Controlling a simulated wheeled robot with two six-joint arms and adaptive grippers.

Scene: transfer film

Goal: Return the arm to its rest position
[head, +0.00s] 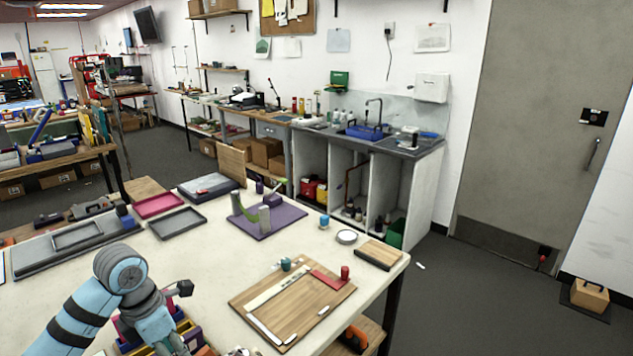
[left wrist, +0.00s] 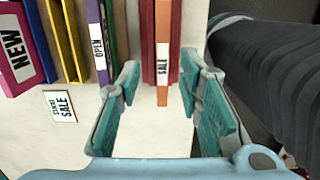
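My left arm (head: 85,310) comes in from the lower left of the head view, bent over the near edge of the table, its gripper pointing down. In the left wrist view my left gripper (left wrist: 160,72) is open, its two teal pads apart. Bare white tabletop shows between the pads, with the end of an orange upright strip marked SALE (left wrist: 162,88) at the fingertips. I cannot tell whether the pads touch it. My right gripper is in neither view.
More coloured strips stand beside it, including a magenta one marked NEW (left wrist: 20,50); a small SALE card (left wrist: 60,106) lies near. On the table (head: 215,290) are a wooden board (head: 312,312), a purple mat with a stand (head: 285,222) and grey trays (head: 178,222).

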